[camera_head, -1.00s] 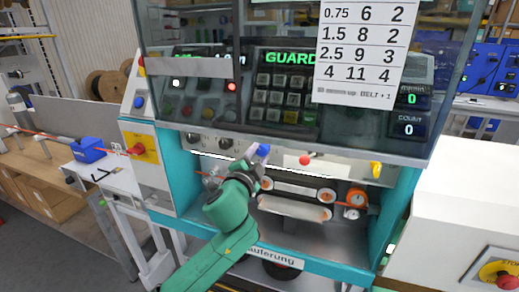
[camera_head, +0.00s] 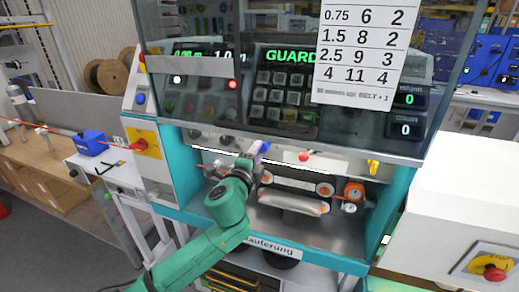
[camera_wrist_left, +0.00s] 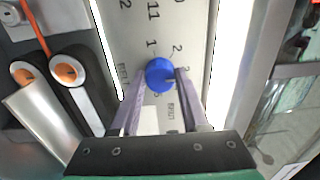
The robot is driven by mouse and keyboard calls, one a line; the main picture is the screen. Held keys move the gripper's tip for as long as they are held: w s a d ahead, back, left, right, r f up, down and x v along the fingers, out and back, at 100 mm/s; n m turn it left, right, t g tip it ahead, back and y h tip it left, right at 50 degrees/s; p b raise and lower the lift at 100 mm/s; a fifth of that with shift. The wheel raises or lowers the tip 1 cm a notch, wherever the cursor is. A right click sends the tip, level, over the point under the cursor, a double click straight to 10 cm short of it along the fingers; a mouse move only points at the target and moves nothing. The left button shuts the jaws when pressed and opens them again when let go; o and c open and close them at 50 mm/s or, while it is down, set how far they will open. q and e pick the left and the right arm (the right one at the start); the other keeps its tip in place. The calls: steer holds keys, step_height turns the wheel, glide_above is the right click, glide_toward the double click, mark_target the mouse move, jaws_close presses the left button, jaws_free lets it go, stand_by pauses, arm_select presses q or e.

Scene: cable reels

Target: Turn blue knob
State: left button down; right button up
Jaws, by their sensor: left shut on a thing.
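The blue knob (camera_wrist_left: 160,75) is a round cap on a pale dial plate with printed numbers around it, seen in the left wrist view. My left gripper (camera_wrist_left: 157,88) has its two long fingers on either side of the knob and is shut on it. In the head view, the left gripper (camera_head: 255,151) reaches the machine front from below. Only a small part of the blue knob (camera_head: 265,147) shows there past the fingers. My right gripper is not in view.
A red knob (camera_head: 304,156) and a yellow handle (camera_head: 373,167) sit to the right on the machine front. Rollers (camera_head: 294,203) and an orange counter wheel (camera_head: 354,191) lie below. The clear guard (camera_head: 245,95) hangs above the gripper.

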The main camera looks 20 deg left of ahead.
arm_select(q)
steer(key=shift+c, duration=1.9)
jaws_free()
steer(key=s+a+b, duration=0.1)
steer(key=s+b, duration=0.3)
steer(key=s, duration=1)
steer(key=shift+s+f, duration=0.25)
steer(key=shift+f, duration=0.05)
